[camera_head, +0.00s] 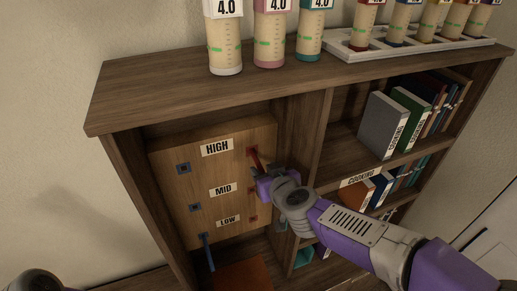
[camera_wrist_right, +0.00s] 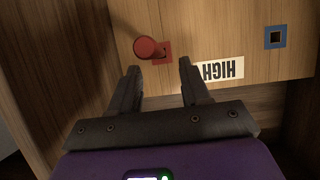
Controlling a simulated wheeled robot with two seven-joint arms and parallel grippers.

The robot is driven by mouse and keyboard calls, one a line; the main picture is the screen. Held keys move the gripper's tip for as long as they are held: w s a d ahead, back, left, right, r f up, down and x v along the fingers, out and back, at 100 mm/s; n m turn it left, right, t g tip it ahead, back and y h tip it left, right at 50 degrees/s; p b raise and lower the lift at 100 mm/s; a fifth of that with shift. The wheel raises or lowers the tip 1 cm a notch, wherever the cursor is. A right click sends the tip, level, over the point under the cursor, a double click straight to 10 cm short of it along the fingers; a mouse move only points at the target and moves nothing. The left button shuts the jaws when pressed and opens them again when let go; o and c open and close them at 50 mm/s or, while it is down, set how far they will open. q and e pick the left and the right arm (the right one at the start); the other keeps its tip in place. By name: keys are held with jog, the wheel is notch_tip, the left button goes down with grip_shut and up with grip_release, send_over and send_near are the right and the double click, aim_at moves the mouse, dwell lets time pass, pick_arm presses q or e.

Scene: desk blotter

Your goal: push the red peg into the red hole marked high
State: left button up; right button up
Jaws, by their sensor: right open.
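The red peg (camera_head: 257,161) sticks out from the red-framed hole (camera_wrist_right: 168,52) beside the HIGH label (camera_head: 216,148) on the wooden board (camera_head: 165,215). In the right wrist view the peg's round end (camera_wrist_right: 146,47) faces me, and its shaft runs back to the red frame. How deep it sits cannot be told. My right gripper (camera_wrist_right: 160,68) is open and empty. The peg appears just beyond its fingertips, and I see no contact. In the head view the right gripper (camera_head: 262,174) is close by the peg. My left gripper is not in view.
A blue peg (camera_head: 207,252) sticks out at the LOW row's left. Blue-framed holes (camera_head: 183,168) line the board's left side. The board sits in a wooden shelf, with a divider (camera_head: 303,125) right of it. Bottles (camera_head: 224,45) stand on top; books (camera_head: 380,125) fill the right shelves.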

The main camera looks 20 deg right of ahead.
aim_at(257, 159)
jog(key=shift+r, duration=0.45)
jog(key=b+x, duration=0.2)
jog(key=x, duration=0.4)
jog(key=shift+f, duration=0.15)
jog(key=shift+w+d+f, duration=0.1)
jog(key=shift+w, duration=0.4)
grip_shut()
